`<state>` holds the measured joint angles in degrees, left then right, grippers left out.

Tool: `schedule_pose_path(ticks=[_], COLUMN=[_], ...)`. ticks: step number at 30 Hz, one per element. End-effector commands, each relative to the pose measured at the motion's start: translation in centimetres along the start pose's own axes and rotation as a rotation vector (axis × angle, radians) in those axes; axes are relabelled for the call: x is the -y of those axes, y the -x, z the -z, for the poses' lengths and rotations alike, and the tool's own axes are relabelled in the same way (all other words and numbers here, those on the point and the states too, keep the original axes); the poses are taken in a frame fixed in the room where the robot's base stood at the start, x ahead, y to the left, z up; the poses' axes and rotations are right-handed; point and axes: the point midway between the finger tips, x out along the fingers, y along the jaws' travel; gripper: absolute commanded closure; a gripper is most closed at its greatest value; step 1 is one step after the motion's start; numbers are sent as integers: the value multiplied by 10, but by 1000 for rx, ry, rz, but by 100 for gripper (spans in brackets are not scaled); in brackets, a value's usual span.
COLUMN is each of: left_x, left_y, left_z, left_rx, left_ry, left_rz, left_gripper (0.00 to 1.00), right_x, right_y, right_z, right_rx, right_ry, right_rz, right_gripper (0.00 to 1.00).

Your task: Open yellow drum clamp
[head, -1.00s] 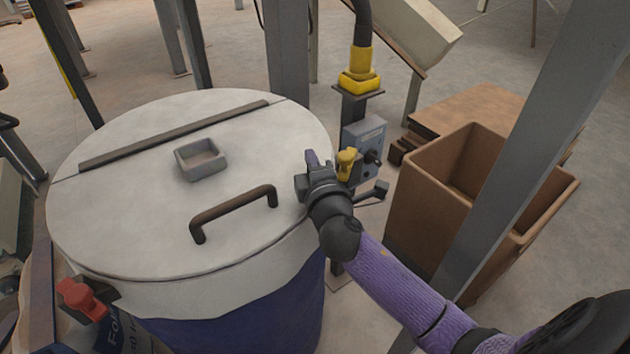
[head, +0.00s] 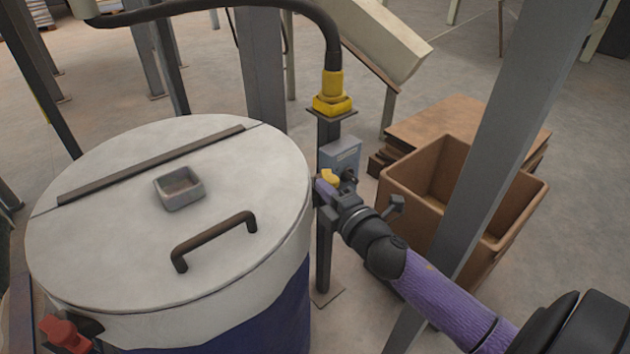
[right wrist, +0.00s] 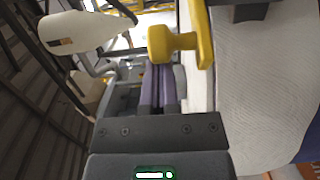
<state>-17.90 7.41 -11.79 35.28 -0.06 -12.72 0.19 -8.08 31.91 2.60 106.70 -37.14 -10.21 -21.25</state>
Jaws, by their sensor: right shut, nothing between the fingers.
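The yellow drum clamp (head: 328,177) shows at the right side of the white-lidded drum (head: 110,250), partly hidden by my right gripper. In the right wrist view the yellow clamp (right wrist: 172,44) has a rounded knob and a long bar, just beyond and to the right of the fingertips. My right gripper (head: 321,187) is shut and empty, with its purple fingers close to the clamp. The fingers (right wrist: 160,72) also show shut in the wrist view; I cannot tell whether they touch the clamp. My left gripper is out of view.
A red clamp (head: 66,335) sits at the drum's lower left. A grey control box (head: 341,153) and post with a yellow hose fitting (head: 333,95) stand behind the yellow clamp. A brown bin (head: 425,208) and a slanted grey beam (head: 525,120) are at the right.

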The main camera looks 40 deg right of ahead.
Motion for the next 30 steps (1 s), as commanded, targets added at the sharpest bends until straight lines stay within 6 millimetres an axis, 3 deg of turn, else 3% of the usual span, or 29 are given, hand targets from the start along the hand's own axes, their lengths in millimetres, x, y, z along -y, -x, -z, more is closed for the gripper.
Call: schedule_pose_path(ticks=[5, 11, 14, 18, 22, 25, 30], left_x=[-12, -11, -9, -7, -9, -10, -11], left_y=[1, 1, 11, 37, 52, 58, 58], left_z=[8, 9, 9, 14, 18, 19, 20], left_rx=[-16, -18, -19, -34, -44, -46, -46], left_ry=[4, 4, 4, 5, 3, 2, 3], left_rz=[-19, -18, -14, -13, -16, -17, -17], left_gripper=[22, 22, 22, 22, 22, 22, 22], right_x=[1, 0, -15, -56, -85, -97, -100], right_y=[0, 0, -1, -1, -1, -1, -1], right_z=[0, 0, 0, 0, 0, 0, 0], right_rx=[3, 3, 2, 1, 1, 2, 3], right_ry=[2, 2, 4, 6, 6, 5, 2], right_rz=[0, -1, -3, -6, -3, -3, 1], right_gripper=[100, 100, 100, 100, 100, 100, 100])
